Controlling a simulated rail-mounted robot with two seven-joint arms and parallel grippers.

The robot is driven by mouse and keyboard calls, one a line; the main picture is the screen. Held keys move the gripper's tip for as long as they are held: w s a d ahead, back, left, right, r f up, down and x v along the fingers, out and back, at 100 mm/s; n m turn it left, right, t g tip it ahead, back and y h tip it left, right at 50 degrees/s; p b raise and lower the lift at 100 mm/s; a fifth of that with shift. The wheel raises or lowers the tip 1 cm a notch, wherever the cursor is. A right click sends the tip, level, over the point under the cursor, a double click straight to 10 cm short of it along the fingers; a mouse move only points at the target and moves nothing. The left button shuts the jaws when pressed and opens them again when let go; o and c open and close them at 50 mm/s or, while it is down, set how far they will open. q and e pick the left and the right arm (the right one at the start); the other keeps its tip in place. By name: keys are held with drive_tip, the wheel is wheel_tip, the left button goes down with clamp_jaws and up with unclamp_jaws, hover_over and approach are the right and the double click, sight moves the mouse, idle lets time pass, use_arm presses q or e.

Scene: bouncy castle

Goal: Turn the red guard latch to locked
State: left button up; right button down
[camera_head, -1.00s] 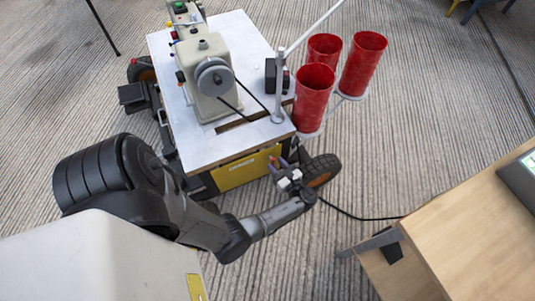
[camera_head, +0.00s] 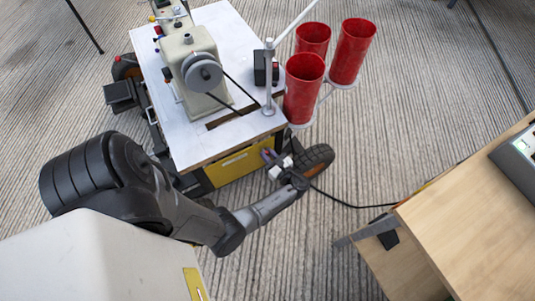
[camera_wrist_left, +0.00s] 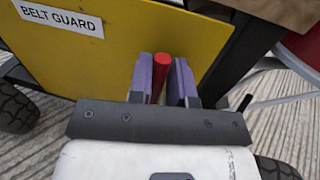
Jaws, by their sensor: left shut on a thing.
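The red guard latch (camera_wrist_left: 159,77) shows in the left wrist view as a red rod standing between the two purple finger pads of my left gripper (camera_wrist_left: 163,76). The gripper is shut on it. Behind the latch is the yellow belt guard panel (camera_wrist_left: 135,40), with a white "BELT GUARD" label (camera_wrist_left: 60,18). In the head view my left gripper (camera_head: 272,158) is at the right end of the yellow panel (camera_head: 232,166), below the table edge. The latch cannot be made out clearly there. My right gripper is not in view.
A sewing machine (camera_head: 199,75) stands on a white-topped wheeled cart (camera_head: 220,20). A cart wheel (camera_head: 318,163) is close beside my left gripper. A wooden table (camera_head: 475,220) is at the right. Ribbed floor lies between.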

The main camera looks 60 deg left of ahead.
use_arm(q)
clamp_jaws()
